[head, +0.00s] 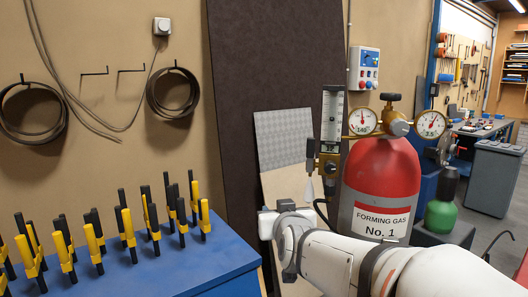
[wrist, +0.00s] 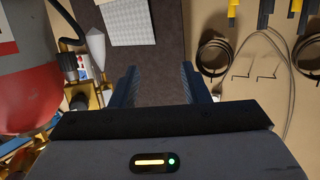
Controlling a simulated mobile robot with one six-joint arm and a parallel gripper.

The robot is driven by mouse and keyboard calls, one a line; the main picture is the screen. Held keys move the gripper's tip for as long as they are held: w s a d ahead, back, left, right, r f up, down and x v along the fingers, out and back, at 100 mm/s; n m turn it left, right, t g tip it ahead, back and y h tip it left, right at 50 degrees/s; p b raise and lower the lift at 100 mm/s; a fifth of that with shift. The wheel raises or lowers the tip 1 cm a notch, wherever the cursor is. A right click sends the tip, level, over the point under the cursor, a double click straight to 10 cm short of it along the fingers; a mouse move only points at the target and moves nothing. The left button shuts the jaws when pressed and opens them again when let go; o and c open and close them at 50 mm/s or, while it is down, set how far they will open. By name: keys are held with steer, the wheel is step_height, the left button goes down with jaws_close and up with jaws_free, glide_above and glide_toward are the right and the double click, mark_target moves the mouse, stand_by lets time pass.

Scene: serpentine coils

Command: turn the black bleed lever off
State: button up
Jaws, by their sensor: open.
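In the head view, a dark upright piece (head: 310,148), possibly the black bleed lever, stands on the brass fitting left of the flowmeter (head: 332,118). A white cone (head: 309,189) hangs below it. In the wrist view, the white cone (wrist: 95,41) and a black cylindrical part (wrist: 69,65) on brass fittings lie left of my fingers; I cannot tell whether that part is the lever. My gripper (wrist: 160,84) is open and empty, its blue fingers apart from the fittings. In the head view, my gripper's fingers cannot be made out beyond my white arm.
A red gas cylinder (head: 381,178) labelled "FORMING GAS No. 1" stands behind my arm, with two gauges (head: 362,121) above. A blue bench (head: 190,268) with yellow-black clamps is at the left. Hoses (head: 172,94) hang on the wall. A green bottle (head: 440,216) stands right.

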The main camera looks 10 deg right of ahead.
steer(key=w+d+r+m+t+h, duration=0.2)
steer(key=w+d+r+t+h, duration=0.1)
steer(key=d+r+h, duration=0.15)
steer(key=m+t+h, duration=0.2)
steer(key=m+h, duration=0.1)
steer(key=h, duration=0.2)
glide_toward(310, 145)
steer(key=w+r, duration=0.1)
steer(key=p+x, duration=0.1)
steer(key=x, duration=0.7)
steer(key=shift+s+d+f+p, duration=0.15)
steer(key=shift+d+f+p, duration=0.05)
steer(key=shift+d+p, duration=0.15)
steer(key=shift+a, duration=0.1)
jaws_close()
